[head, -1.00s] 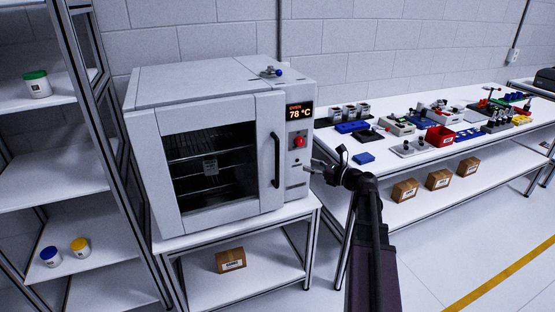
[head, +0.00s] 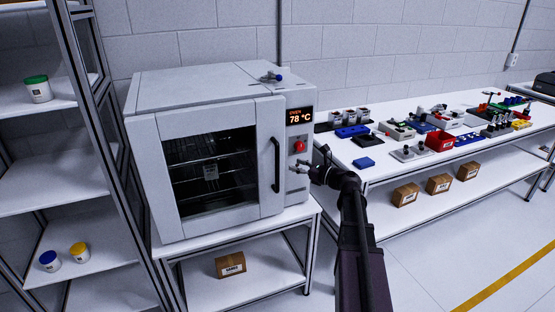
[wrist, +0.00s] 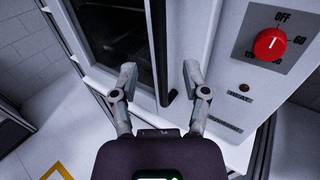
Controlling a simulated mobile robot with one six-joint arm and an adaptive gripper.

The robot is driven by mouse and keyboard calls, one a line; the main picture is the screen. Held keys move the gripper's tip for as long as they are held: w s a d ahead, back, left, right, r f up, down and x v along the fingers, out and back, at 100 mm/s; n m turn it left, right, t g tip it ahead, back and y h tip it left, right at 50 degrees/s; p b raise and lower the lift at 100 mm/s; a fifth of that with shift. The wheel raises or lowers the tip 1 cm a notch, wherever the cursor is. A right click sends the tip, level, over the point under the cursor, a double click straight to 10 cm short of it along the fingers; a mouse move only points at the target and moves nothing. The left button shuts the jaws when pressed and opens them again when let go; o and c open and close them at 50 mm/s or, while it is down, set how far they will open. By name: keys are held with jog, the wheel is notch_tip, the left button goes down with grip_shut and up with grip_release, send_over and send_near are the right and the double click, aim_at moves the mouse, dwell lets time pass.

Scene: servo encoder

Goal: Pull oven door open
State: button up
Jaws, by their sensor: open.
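The oven (head: 205,90) is a pale grey box on a stand, its door (head: 268,150) shut, with a dark window. The oven door's black vertical handle (head: 276,165) is on the door's right side. My gripper (head: 305,168) is open and empty, just right of the handle in the head view. In the wrist view the black handle (wrist: 161,60) shows between the two spread fingers of my gripper (wrist: 160,72). It seems to lie beyond the fingertips; I cannot tell the exact gap. No contact shows.
A red knob (wrist: 270,43) sits on the oven's control panel, right of the door. A white workbench (head: 400,165) with several small devices stands to the right. A shelf rack (head: 60,190) stands close on the left. A cardboard box (head: 230,264) lies under the oven.

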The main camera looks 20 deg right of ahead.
jog(key=x, duration=0.8)
jog(key=shift+w, duration=0.15)
jog(key=shift+a, duration=0.1)
grip_shut()
